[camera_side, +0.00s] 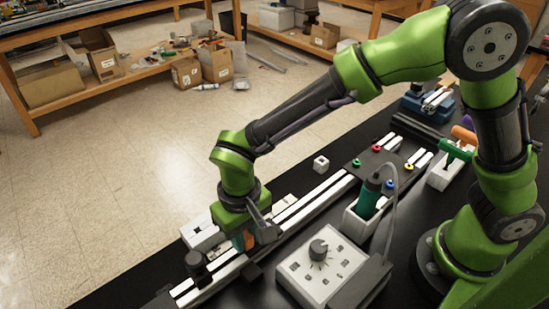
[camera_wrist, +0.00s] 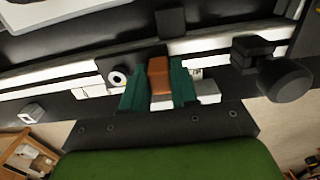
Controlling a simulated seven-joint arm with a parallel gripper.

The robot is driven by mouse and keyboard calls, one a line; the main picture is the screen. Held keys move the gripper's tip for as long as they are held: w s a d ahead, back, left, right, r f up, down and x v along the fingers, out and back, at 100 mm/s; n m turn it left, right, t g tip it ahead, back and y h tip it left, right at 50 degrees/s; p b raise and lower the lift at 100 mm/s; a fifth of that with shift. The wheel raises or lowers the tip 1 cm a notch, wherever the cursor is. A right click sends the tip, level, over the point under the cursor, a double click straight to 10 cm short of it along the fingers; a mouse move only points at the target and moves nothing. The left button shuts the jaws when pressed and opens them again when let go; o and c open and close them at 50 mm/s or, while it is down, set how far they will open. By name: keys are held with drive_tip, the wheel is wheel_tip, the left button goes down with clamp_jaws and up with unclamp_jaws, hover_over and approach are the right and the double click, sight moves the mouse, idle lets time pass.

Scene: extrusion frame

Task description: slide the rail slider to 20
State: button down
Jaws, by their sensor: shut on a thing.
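The rail slider's orange handle (camera_wrist: 159,76) stands between my gripper's two teal fingers (camera_wrist: 158,88) in the wrist view. The fingers are closed against both its sides. In the side view my gripper (camera_side: 243,240) is low over the rail, and a bit of orange shows at the fingers. The rail (camera_side: 316,200) is a long pale and dark extrusion running from lower left to upper right. The slider's body is mostly hidden by my gripper. Scale marks and the number 20 cannot be read in either view.
A black knobbed block (camera_side: 196,265) sits on the rail left of my gripper; it also shows at right in the wrist view (camera_wrist: 284,78). A dial box (camera_side: 320,262) and a holder with a green-handled tool (camera_side: 368,198) stand in front of the rail. A small white cube (camera_side: 321,163) lies behind it.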

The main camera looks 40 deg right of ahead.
drive_tip(key=a, duration=0.3)
drive_tip(key=shift+a, duration=0.3)
drive_tip(key=shift+r, duration=0.1)
drive_tip(key=c, duration=1)
unclamp_jaws()
drive_tip(key=shift+o, duration=0.2)
wheel_tip(320, 180, up, 17)
drive_tip(key=shift+c, duration=0.3)
